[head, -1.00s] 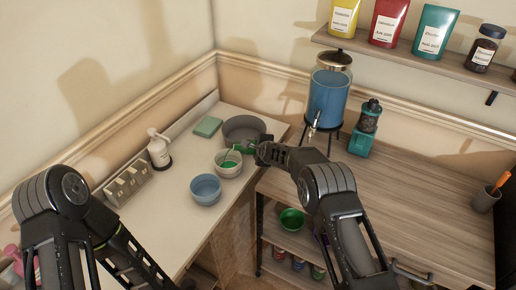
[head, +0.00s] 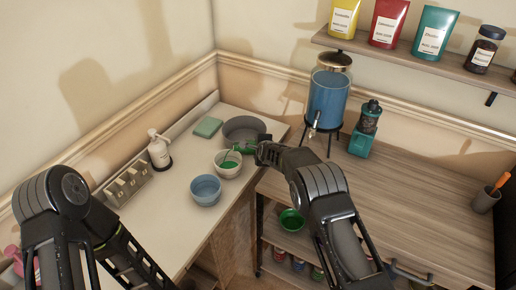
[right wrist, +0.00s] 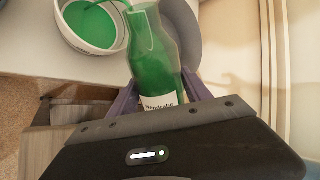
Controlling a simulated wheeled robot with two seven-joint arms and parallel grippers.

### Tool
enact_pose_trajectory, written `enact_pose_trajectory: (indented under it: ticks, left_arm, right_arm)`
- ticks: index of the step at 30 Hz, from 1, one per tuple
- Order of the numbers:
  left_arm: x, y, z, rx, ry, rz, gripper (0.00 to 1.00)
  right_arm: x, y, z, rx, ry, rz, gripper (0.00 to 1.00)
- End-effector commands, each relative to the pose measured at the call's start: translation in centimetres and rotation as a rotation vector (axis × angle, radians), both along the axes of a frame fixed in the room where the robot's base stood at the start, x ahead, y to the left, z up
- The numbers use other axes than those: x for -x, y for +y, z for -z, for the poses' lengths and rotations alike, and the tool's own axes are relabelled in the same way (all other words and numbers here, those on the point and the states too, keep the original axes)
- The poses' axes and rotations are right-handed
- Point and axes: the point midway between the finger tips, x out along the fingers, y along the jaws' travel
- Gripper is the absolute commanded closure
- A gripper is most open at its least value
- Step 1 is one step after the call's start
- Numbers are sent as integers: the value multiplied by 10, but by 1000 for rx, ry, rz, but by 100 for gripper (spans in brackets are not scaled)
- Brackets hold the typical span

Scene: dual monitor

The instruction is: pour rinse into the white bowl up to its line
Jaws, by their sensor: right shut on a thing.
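The white bowl (head: 227,167) stands on the pale counter and holds green liquid; it also shows at the upper left of the right wrist view (right wrist: 64,38). My right gripper (head: 259,151) is shut on a green bottle (right wrist: 156,65) with a white, partly hidden label. The bottle is tilted, its mouth toward the bowl, and a thin green stream runs from the mouth into the bowl. In the head view the bottle (head: 247,148) is small and partly hidden. I cannot make out the bowl's line. My left arm is at the lower left; its gripper is not in view.
A blue bowl (head: 205,190) stands in front of the white bowl, and a grey round basin (head: 243,127) stands behind it. A soap bottle (head: 159,150) and a green sponge (head: 208,127) are to the left. A blue drink dispenser (head: 327,100) stands on the wooden counter.

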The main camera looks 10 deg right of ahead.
Motion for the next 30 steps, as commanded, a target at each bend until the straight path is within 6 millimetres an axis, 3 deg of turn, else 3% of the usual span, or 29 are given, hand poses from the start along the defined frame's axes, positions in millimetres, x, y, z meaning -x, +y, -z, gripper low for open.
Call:
enact_pose_trajectory:
  ticks: [30]
  left_arm:
    - [0, 0, 4, 0, 0, 0, 18]
  right_arm:
    - [0, 2, -8, 82, -2, -3, 100]
